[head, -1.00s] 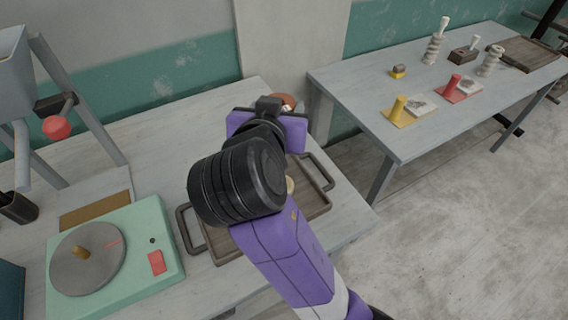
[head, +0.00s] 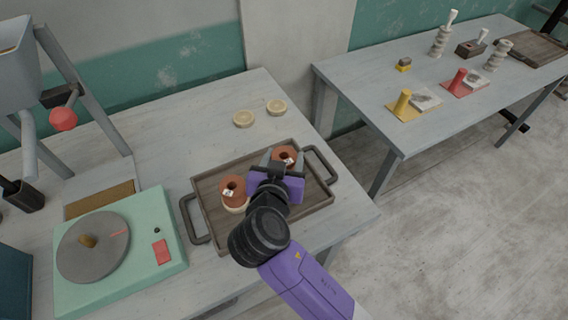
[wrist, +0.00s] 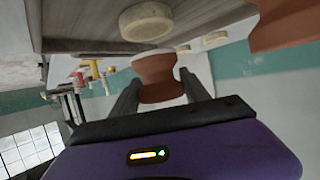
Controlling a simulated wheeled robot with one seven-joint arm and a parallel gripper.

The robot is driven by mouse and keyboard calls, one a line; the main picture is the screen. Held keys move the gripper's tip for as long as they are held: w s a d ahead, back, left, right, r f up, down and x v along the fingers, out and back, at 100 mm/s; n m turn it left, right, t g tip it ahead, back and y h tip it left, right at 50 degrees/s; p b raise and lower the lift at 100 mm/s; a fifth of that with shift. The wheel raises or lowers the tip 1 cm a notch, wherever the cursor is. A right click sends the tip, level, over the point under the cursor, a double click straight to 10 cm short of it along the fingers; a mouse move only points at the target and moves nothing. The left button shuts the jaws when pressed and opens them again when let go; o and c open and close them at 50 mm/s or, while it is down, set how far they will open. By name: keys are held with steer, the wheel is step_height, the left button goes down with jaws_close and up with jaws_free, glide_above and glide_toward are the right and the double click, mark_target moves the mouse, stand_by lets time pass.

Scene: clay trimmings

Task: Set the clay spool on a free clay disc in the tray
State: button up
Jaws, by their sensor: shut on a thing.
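My gripper (head: 284,160) is shut on the terracotta clay spool (head: 286,154) over the back right part of the wooden tray (head: 208,188). In the wrist view, which looks upside down, the spool (wrist: 158,78) sits between both fingers. A pale disc shape (wrist: 155,58) shows at the spool's tray-side end; I cannot tell whether they touch. Another pale clay disc (wrist: 145,20) lies bare on the tray, hidden by my gripper in the head view. A second spool (head: 233,188) stands on a pale disc (head: 236,209) at the tray's left.
Two pale discs (head: 243,119) (head: 277,107) lie on the table behind the tray. A green pottery wheel (head: 172,228) stands to the left. The tray has raised handles (head: 193,222) at both ends. A second table (head: 440,120) stands at the right.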

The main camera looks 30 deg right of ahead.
steer(key=shift+f, duration=1.3)
steer(key=shift+f, duration=0.2)
steer(key=o, duration=1.7)
steer(key=shift+c, duration=0.2)
steer(key=shift+r, duration=0.1)
steer(key=shift+r, duration=0.2)
steer(key=b+v, duration=0.1)
steer(key=v, duration=1.1)
steer(key=shift+b, duration=0.3)
steer(key=shift+w+a, duration=0.1)
steer(key=shift+a, duration=0.05)
